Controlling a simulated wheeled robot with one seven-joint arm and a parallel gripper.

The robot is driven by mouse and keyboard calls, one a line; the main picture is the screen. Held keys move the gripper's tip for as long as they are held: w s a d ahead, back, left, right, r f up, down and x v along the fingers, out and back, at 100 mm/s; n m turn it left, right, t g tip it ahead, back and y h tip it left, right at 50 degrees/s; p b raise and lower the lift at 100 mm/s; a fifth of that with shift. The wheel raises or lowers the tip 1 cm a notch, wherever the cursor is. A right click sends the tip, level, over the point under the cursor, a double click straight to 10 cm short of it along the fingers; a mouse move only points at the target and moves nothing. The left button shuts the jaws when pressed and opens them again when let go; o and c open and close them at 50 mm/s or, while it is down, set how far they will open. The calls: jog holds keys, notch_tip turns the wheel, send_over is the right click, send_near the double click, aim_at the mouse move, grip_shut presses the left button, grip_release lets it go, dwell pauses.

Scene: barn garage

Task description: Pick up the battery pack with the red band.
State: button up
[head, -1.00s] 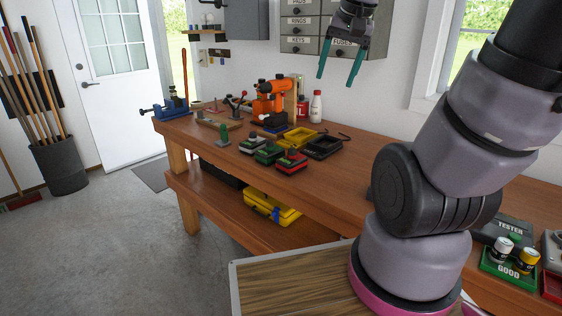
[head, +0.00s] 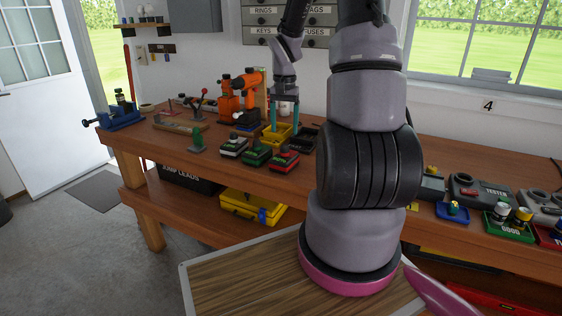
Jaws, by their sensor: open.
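The battery pack with the red band (head: 284,160) stands on the wooden workbench near its front edge, right-most of three packs in a row. A pack with a green band (head: 257,153) is just left of it, and a pack with a pale band (head: 234,146) is further left. My gripper (head: 284,130) points down with its two teal fingers apart and nothing between them. It appears above and behind the red-banded pack, in front of a yellow tray in the picture. Its exact height over the bench is hard to tell.
The yellow tray (head: 270,137) and a black tray (head: 307,139) sit behind the packs. An orange drill (head: 240,95) stands further back. A small green block-like item (head: 198,142) is to the left. A tester (head: 486,192) and a green tray (head: 506,231) lie at the right.

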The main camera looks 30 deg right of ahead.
aim_at(285, 145)
notch_tip(285, 145, down, 8)
jog(key=shift+s+r, duration=0.15)
grip_shut()
dwell(0.3)
dwell(1.3)
